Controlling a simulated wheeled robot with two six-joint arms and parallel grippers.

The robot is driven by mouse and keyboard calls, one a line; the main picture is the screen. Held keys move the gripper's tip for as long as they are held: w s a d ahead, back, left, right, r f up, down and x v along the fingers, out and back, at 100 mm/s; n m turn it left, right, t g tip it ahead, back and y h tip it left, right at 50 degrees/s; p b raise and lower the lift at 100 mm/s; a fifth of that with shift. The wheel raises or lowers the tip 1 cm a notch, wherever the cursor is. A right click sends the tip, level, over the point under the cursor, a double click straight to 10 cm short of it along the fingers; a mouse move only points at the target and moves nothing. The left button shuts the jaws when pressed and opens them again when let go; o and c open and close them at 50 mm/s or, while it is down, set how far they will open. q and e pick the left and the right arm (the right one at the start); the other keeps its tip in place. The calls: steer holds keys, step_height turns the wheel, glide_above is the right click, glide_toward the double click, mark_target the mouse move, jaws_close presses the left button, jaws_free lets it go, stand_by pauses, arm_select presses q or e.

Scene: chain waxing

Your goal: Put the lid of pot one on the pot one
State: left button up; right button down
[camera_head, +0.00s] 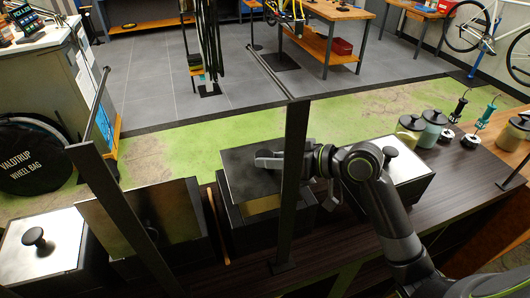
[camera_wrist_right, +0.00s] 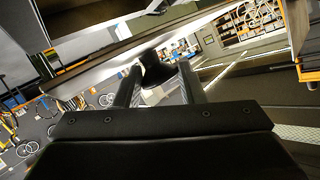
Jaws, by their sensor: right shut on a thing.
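My right gripper (camera_head: 268,160) reaches in from the right and is shut on the black knob (camera_wrist_right: 155,68) of a lid. This lid (camera_head: 238,180) is a dark, reflective square plate, held tilted above an open dark box-shaped pot (camera_head: 240,240). A yellowish inside shows below the lid's edge. The lid looks apart from the pot rim, but the exact gap is hard to tell. A dark post partly hides the gripper and the pot. No label shows which pot is pot one. My left gripper is not in view.
A lidded pot (camera_head: 40,240) stands far left, and another (camera_head: 410,170) stands right of the gripper. A tilted brownish plate (camera_head: 150,215) stands left of the open pot. Dark upright posts (camera_head: 292,180) rise at the bench front. Jars (camera_head: 432,130) and tools fill the right end.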

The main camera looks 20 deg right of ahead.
mark_target(276, 172)
steer(key=shift+s+a+r, duration=0.15)
steer(key=shift+r, duration=0.05)
steer(key=shift+s+a+f+g, duration=0.1)
steer(key=shift+f+g, duration=0.1)
steer(key=shift+g, duration=0.1)
steer(key=shift+d+f+b, duration=0.2)
steer(key=shift+f+b, duration=0.5)
step_height(276, 172, down, 2)
steer(key=shift+a+b, duration=0.1)
steer(key=shift+b, duration=0.85)
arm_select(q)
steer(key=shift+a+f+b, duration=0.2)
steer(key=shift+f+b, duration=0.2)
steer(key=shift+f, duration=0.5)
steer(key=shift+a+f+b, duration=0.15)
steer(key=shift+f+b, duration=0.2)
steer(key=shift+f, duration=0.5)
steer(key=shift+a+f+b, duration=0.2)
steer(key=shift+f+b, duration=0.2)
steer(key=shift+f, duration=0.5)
arm_select(e)
steer(key=shift+f, duration=1.5)
steer(key=c, duration=0.9)
jaws_free()
steer(key=shift+o, duration=0.2)
